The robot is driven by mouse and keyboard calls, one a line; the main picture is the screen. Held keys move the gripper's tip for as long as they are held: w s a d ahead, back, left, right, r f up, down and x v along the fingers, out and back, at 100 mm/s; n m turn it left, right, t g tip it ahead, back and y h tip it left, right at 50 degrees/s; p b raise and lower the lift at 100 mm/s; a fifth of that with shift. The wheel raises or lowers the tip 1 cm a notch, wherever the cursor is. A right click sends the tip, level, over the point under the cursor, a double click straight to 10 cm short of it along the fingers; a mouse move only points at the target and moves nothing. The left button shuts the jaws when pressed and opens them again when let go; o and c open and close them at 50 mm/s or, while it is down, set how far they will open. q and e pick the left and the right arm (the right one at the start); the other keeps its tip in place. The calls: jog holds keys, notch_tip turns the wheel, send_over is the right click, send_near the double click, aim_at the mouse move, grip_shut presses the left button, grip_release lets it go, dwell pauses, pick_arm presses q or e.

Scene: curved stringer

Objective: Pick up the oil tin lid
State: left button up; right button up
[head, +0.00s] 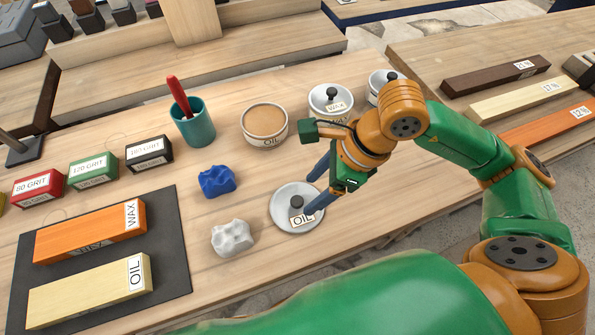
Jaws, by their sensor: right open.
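The oil tin lid (283,219) is a round, pale grey disc with a dark knob and an OIL label. It lies flat on the wooden bench, in front of the open OIL tin (265,124), which holds a tan filling. My right gripper (316,188) is open, with its blue fingers pointing down at the lid's right side. One finger reaches over the lid by the label and knob. I cannot tell whether it touches. My left gripper is not in view.
A blue lump (217,181) and a grey-white lump (232,238) lie left of the lid. A WAX tin (331,101) stands behind my gripper. A teal cup (194,125) and grit blocks (93,170) stand farther left. A dark mat (171,256) bears two labelled wooden blocks.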

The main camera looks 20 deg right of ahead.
aim_at(299, 200)
jog(key=shift+w+d, duration=0.35)
jog(key=shift+d, duration=0.05)
jog(key=shift+f+h, duration=0.3)
jog(key=x, duration=0.3)
jog(key=a+p+x, duration=0.1)
jog(key=x, duration=0.1)
jog(key=shift+a+f, duration=0.1)
jog(key=shift+f, duration=0.1)
jog(key=shift+w+f, duration=0.2)
jog(key=shift+f, duration=0.05)
grip_shut()
